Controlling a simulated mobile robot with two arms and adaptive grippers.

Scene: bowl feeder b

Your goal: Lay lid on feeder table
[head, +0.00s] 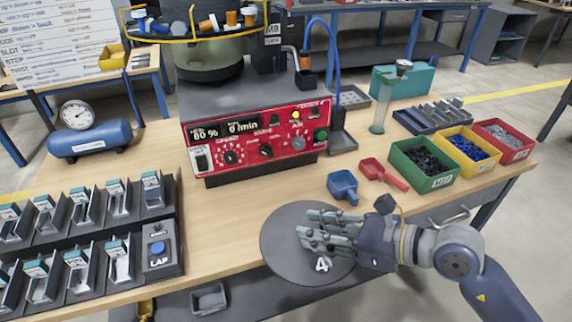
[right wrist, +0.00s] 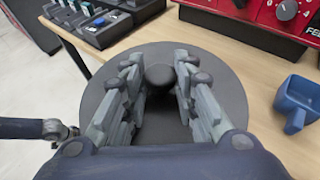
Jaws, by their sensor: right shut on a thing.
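The lid is a flat dark grey disc (head: 285,222) with a round knob, marked 4. It is at the front edge of the wooden feeder table (head: 235,205), part of it reaching past that edge in the head view. I cannot tell whether it touches the tabletop. My right gripper (head: 322,233) is above the disc and shut on its knob. In the right wrist view the knob of the lid (right wrist: 160,77) sits between the two fingers (right wrist: 158,95). My left gripper is not in view.
The red-fronted feeder control box (head: 258,140) stands behind. A blue scoop (head: 342,186) and a red scoop (head: 384,172) lie close behind the lid. Green (head: 398,158), yellow and red bins are at the right. Dark racks (head: 175,215) with a LAP button are at the left.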

